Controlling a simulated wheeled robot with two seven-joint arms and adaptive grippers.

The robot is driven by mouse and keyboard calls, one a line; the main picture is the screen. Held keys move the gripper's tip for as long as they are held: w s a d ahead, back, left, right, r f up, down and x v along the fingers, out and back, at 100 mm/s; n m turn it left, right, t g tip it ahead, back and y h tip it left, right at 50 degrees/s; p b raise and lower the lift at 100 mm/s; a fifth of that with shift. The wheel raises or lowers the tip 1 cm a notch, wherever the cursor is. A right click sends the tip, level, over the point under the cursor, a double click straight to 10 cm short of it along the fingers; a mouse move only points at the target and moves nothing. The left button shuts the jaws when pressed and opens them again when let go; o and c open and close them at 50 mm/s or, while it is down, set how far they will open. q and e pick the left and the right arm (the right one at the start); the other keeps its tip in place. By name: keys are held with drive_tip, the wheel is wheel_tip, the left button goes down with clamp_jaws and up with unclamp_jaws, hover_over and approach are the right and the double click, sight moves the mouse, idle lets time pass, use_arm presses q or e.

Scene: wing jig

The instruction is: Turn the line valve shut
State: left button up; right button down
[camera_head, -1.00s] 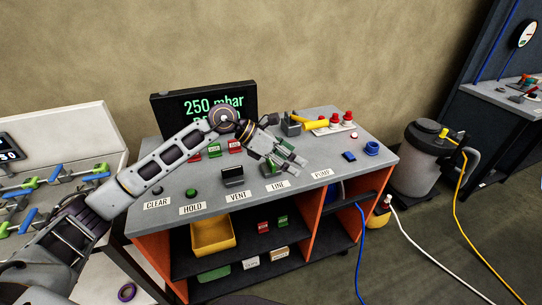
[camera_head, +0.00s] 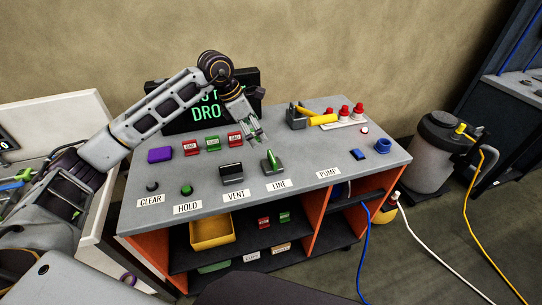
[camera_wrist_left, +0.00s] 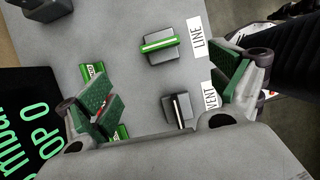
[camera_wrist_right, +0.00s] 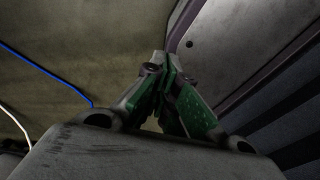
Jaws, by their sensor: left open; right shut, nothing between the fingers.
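The line valve (camera_head: 272,162) is a dark block with a green-edged handle, behind the LINE label (camera_head: 278,185) on the grey bench top. In the left wrist view the line valve (camera_wrist_left: 160,46) has its handle pointing towards the label. My left gripper (camera_head: 254,134) is open and empty, above and behind the valve, not touching it. Its spread fingers also show in the left wrist view (camera_wrist_left: 165,95). My right gripper (camera_wrist_right: 165,88) is shut and empty, away from the bench.
The vent valve (camera_head: 231,173) stands left of the line valve, its handle crosswise. Several red and green tags (camera_head: 213,144) and a purple block (camera_head: 160,155) lie behind. A screen (camera_head: 205,105) is partly hidden by my left arm. A yellow-handled tool (camera_head: 322,120) lies at back right.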

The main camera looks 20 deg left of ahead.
use_arm(q)
drive_tip(key=p, duration=0.1)
hover_over(271, 157)
drive_tip(key=s+a, duration=0.1)
drive_tip(key=a, duration=0.1)
wheel_tip(271, 157, down, 7)
drive_tip(key=shift+s, duration=0.1)
drive_tip(key=x, duration=0.5)
drive_tip(key=shift+p, duration=0.3)
drive_tip(key=shift+d+f, duration=0.2)
drive_tip(key=shift+f, duration=0.4)
use_arm(e)
drive_tip(key=shift+s+a+r, duration=0.15)
drive_tip(key=shift+a+r, duration=0.3)
drive_tip(key=shift+a, duration=0.2)
drive_tip(key=shift+s+a+r, duration=0.1)
drive_tip(key=shift+a+r, duration=0.3)
drive_tip(key=shift+a, duration=0.2)
drive_tip(key=shift+d, duration=0.1)
